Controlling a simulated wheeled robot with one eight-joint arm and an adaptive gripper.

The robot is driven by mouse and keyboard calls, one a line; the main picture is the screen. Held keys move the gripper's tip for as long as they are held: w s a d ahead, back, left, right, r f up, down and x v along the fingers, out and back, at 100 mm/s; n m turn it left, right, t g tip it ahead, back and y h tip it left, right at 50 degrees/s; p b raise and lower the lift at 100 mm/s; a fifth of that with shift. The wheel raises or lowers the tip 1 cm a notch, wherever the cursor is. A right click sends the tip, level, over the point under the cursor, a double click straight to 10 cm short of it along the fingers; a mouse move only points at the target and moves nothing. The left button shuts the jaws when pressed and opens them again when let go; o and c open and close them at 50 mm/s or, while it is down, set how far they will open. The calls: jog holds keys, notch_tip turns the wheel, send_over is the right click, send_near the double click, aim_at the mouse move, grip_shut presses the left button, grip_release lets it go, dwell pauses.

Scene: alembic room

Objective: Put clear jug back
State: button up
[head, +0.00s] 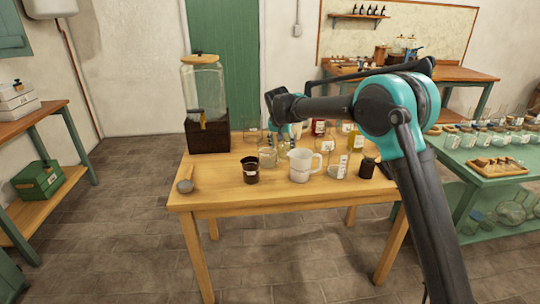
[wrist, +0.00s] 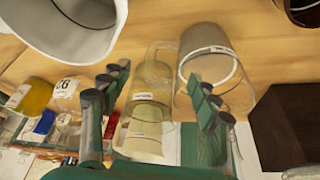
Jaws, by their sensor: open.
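A clear glass vessel with a pale label (wrist: 148,112) stands on the table between my fingers in the wrist view; it looks like the clear jug, with a handle-like loop on its near side. My gripper (wrist: 160,84) is open around it, one finger on each side; I cannot tell whether either finger touches. In the head view my gripper (head: 284,137) points down over the middle of the table, and the vessel is hard to make out there. A clear beaker (wrist: 208,62) with a pale band stands close beside the right finger; it also shows in the head view (head: 267,158).
A white jug (head: 300,170) and a dark jar (head: 250,172) stand near the front of the wooden table (head: 222,190). A dispenser on a dark base (head: 208,135) is at the back left. Bottles crowd the back right.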

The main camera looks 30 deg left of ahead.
jog(key=shift+x, duration=0.8)
grip_shut()
